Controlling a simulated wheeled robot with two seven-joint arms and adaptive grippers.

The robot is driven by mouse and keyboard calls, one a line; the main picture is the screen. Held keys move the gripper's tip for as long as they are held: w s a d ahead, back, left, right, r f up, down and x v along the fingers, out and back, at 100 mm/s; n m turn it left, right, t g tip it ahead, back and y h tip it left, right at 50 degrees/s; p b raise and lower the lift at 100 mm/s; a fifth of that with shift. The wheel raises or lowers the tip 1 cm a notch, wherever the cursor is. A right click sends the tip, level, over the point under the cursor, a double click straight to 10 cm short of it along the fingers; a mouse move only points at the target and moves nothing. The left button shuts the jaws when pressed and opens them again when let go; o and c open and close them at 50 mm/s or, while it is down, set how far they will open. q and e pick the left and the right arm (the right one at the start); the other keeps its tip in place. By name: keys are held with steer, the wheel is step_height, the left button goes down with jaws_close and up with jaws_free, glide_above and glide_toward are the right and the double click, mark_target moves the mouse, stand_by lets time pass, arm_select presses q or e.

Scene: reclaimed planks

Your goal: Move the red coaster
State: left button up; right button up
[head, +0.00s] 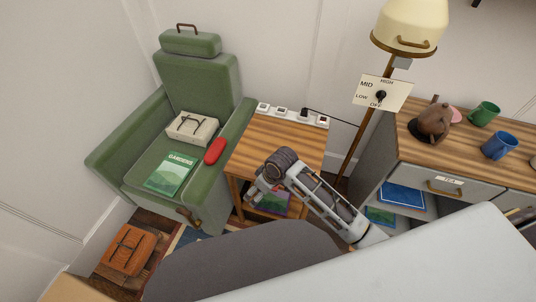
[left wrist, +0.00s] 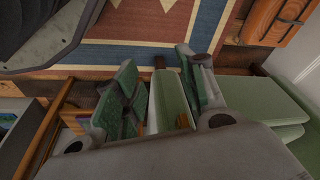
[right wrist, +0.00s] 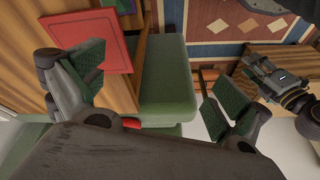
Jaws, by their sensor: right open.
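The red coaster (right wrist: 95,40) is a flat square with a thin border line, seen in the right wrist view. It lies on the wooden side table, one side close to the table's edge. In the head view it does not show; my right gripper and forearm cover part of the table. My right gripper (head: 254,196) is over the table's near left side. In the right wrist view its fingers (right wrist: 155,92) are wide apart with nothing held, and the left one overlaps the coaster's corner. My left gripper (left wrist: 162,92) shows apart fingers in the left wrist view, away from the coaster.
The side table (head: 265,135) has a power strip (head: 293,115) along its back. A green armchair (head: 195,75) beside it holds a cream case (head: 192,128), a gardens book (head: 169,173) and a red case (head: 215,151). A lamp (head: 365,125) and cabinet (head: 445,160) stand right.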

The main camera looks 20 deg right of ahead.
arm_select(q)
steer(key=s+a+f, duration=0.1)
steer(key=s+f, duration=0.4)
steer(key=f, duration=0.4)
steer(key=s+a+f, duration=0.2)
steer(key=s+f, duration=0.3)
steer(key=f, duration=0.4)
steer(key=shift+s+a+b, duration=0.3)
steer(key=shift+s+b, duration=0.05)
steer(key=shift+b, duration=0.1)
arm_select(e)
steer(key=w+d+r+n+g+h, duration=0.2)
steer(key=w+d+r+n, duration=0.2)
steer(key=w+r, duration=0.4)
steer(key=shift+d+r+h, duration=0.4)
steer(key=shift+d+r, duration=0.1)
steer(key=shift+r, duration=0.3)
arm_select(q)
steer(key=shift+r, duration=0.1)
arm_select(e)
step_height(320, 180, down, 11)
steer(key=shift+f+b, duration=0.2)
steer(key=shift+b, duration=0.85)
steer(key=shift+f, duration=1.15)
arm_select(q)
steer(key=w+d+r, duration=0.1)
steer(key=w, duration=0.1)
steer(key=w+d+r, duration=0.2)
arm_select(e)
steer(key=shift+s, duration=0.1)
